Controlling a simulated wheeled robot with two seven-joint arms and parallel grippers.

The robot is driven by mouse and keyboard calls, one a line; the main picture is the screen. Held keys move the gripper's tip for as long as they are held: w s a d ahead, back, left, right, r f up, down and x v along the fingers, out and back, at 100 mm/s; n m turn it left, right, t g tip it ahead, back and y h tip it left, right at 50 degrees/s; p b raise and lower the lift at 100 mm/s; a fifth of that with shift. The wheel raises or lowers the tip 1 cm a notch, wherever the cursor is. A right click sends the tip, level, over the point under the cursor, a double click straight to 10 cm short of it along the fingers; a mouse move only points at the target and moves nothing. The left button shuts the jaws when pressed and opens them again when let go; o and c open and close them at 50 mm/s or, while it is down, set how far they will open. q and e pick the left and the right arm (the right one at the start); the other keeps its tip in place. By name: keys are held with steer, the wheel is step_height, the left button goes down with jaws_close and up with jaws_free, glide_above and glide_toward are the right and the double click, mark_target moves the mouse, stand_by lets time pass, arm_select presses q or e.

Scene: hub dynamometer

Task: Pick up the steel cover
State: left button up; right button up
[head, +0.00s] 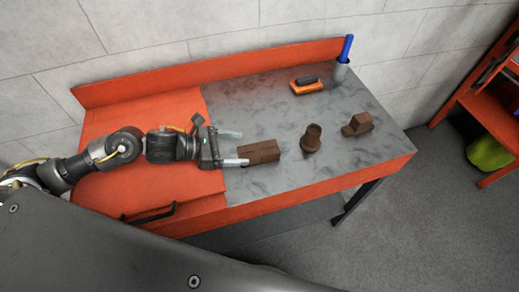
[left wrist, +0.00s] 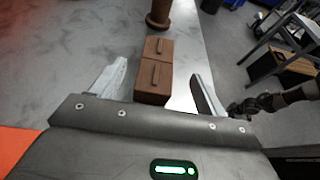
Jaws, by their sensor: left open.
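No part is plainly recognisable as a bare steel cover. A brown two-part block (head: 262,152) lies on the grey worktop in front of my left gripper (head: 233,148). In the left wrist view its two parts show as a farther brown box (left wrist: 158,47) and a nearer brown box (left wrist: 153,84), each with a raised bar on top. My left gripper is open and empty, with one finger on either side of the nearer end. Contact cannot be told. A brown round flanged piece (head: 311,138) and a brown stepped block (head: 357,125) stand farther right. My right gripper does not show.
The orange-edged workbench (head: 300,190) has a raised orange back rim. An orange brush-like tool (head: 307,86) and a grey cup (head: 341,71) with a blue stick stand near the back. The worktop between them is clear. An orange shelf (head: 470,110) stands at right.

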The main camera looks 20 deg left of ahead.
mark_target(257, 148)
arm_select(q)
steer(key=shift+w+d+f, duration=0.2)
steer(key=shift+d+f, duration=0.05)
steer(key=shift+d, duration=0.25)
steer(key=shift+w+d+p, duration=0.1)
steer(key=shift+d+p, duration=0.05)
steer(key=shift+p, duration=0.2)
steer(key=p+x, duration=0.2)
steer(key=x, duration=0.2)
steer(key=shift+w+f, duration=0.2)
steer(key=shift+w+d+f, duration=0.1)
steer(key=shift+d, duration=0.1)
steer(key=shift+f, duration=0.1)
steer(key=c, duration=1.3)
steer(key=shift+c, duration=0.2)
